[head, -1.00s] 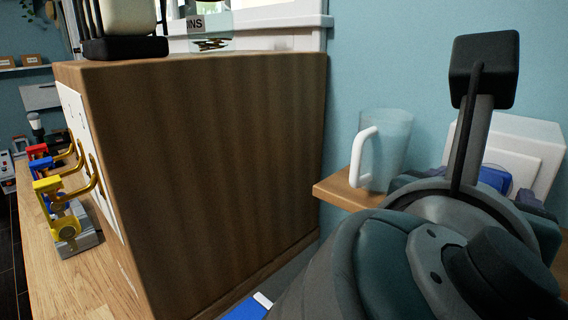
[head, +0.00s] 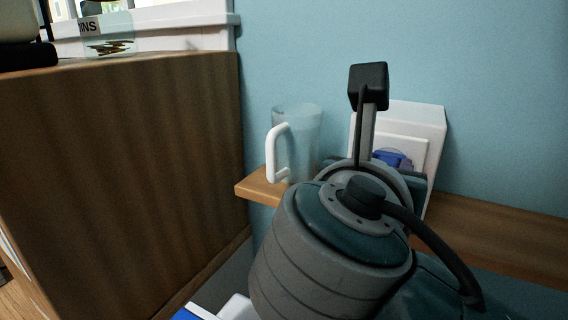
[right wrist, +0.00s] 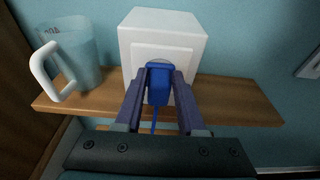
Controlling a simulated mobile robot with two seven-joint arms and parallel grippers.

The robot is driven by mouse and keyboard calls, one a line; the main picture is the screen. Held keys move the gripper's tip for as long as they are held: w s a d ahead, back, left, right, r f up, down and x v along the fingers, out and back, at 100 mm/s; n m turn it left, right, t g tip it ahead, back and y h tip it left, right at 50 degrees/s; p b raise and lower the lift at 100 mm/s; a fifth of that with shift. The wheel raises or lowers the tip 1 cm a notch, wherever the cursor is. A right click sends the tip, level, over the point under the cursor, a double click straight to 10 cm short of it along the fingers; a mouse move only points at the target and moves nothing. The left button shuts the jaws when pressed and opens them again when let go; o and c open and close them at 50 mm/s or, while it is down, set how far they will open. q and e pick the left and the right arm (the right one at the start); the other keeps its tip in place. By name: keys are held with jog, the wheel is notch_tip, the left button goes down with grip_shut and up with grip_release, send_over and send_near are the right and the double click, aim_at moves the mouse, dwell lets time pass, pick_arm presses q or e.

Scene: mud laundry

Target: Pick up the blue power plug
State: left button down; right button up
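The blue power plug (right wrist: 158,88) sits in the front of a white box-like socket housing (right wrist: 165,32), with a blue cord hanging below it. In the right wrist view, my right gripper (right wrist: 159,76) is open, with its two dark fingers on either side of the plug. Narrow gaps seem to show between fingers and plug body; contact at the tips is unclear. In the head view, part of the blue plug (head: 392,158) shows in front of the white housing (head: 420,140), and my right arm hides much of the gripper. My left gripper is not in view.
A frosted mug (head: 298,140) with a white handle stands on the wooden shelf (head: 500,238), left of the housing. A large brown cabinet (head: 120,170) fills the left, with a glass jar (head: 108,32) on top. The shelf right of the housing looks clear.

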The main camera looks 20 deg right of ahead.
grip_shut()
dwell(0.9)
